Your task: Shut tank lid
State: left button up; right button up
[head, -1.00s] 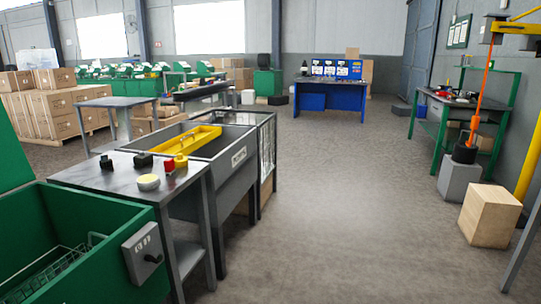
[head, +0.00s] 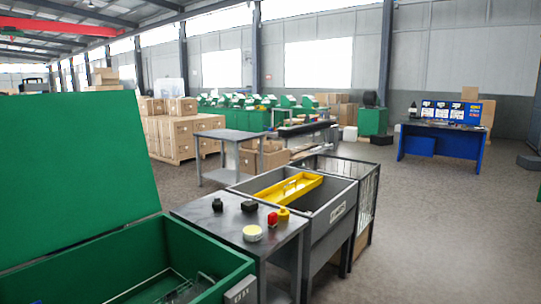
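The green tank (head: 236,276) stands at the lower left of the head view. Its large green lid (head: 75,180) is raised and leans back to the left. A wire basket (head: 190,288) shows inside the open tank, cut off by the bottom edge. A grey control box (head: 241,291) is on the tank's right side, partly out of frame. Neither of my grippers is in view.
A dark table (head: 236,226) beside the tank holds a yellow-white round tin, a red item and a yellow item. Behind it stand a grey bin (head: 335,222) with a yellow tray (head: 288,187) and a wire cage (head: 367,205). Open floor (head: 440,240) lies to the right.

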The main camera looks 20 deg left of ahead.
aim_at(76, 167)
jog(key=k+j, duration=0.2)
jog(key=j, duration=0.15)
jog(key=k+j, duration=0.15)
jog(key=j, duration=0.25)
jog(key=k+j, duration=0.15)
jog(key=j, duration=0.2)
jog(key=j+z, duration=0.1)
jog(key=j, duration=0.35)
jog(key=k+j, duration=0.15)
jog(key=j, duration=0.3)
jog(key=j+z, duration=0.15)
jog(key=j, duration=0.3)
jog(key=k+j+z, duration=0.1)
jog(key=j, duration=0.35)
jog(key=k+j, duration=0.2)
jog(key=j, duration=0.25)
jog(key=k+j+z, duration=0.15)
jog(key=j, duration=0.3)
jog(key=j+z, duration=0.2)
jog(key=j, duration=1.05)
jog(key=k+j+z, duration=0.15)
jog(key=j, duration=1.1)
jog(key=i+j, duration=0.1)
jog(key=j, duration=0.65)
jog(key=i+j+z, duration=0.15)
jog(key=j, duration=1.35)
